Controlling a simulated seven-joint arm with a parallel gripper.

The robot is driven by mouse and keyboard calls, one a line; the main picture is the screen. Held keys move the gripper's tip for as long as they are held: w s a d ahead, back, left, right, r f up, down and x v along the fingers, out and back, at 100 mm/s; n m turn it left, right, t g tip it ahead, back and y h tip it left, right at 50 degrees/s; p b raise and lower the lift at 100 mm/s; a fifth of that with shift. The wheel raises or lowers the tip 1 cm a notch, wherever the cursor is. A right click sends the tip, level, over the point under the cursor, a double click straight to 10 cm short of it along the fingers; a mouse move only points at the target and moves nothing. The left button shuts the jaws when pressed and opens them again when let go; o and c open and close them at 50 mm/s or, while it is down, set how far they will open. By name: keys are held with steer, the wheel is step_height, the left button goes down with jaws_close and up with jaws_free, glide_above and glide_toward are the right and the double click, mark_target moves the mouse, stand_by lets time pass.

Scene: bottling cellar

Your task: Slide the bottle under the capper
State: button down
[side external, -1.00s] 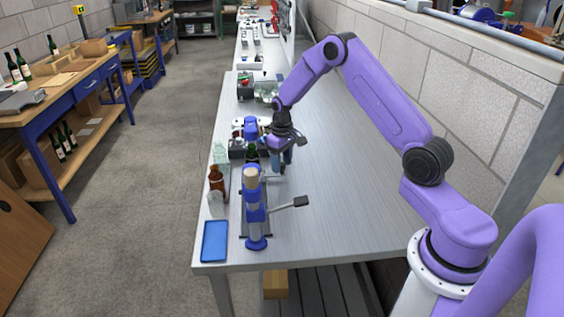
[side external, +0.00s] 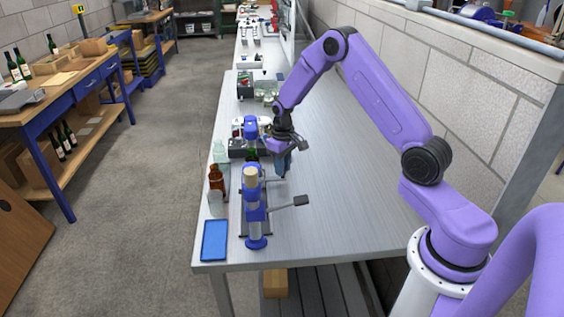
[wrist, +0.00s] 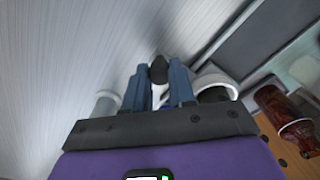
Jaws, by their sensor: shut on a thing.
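The blue and white capper (side external: 255,210) stands on the near left of the bench, its black-ended lever (side external: 301,200) out to the right. A dark green bottle (side external: 252,155) shows just behind the capper's head, its lower part hidden. My gripper (side external: 283,174) is beyond the capper, pointing down, low over the bench. In the wrist view my gripper (wrist: 159,78) has its blue-grey fingers closed around a pale handle with a dark knob (wrist: 158,68). A white ring with a dark inside (wrist: 214,84) is right of the fingers; I cannot tell whether it holds the bottle.
A brown bottle (side external: 216,180) and a clear bottle (side external: 220,152) stand left of the capper; the brown one also shows in the wrist view (wrist: 280,112). A blue tray (side external: 214,241) lies at the near left edge. The bench's right side (side external: 345,190) is clear.

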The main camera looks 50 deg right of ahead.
steer(key=s+a, duration=1.2)
steer(key=shift+s+a, duration=0.45)
steer(key=c, duration=0.9)
jaws_free()
steer(key=shift+w+r, duration=0.2)
steer(key=shift+r, duration=0.45)
step_height(320, 180, up, 16)
steer(key=shift+s+r, duration=0.1)
steer(key=shift+s, duration=0.1)
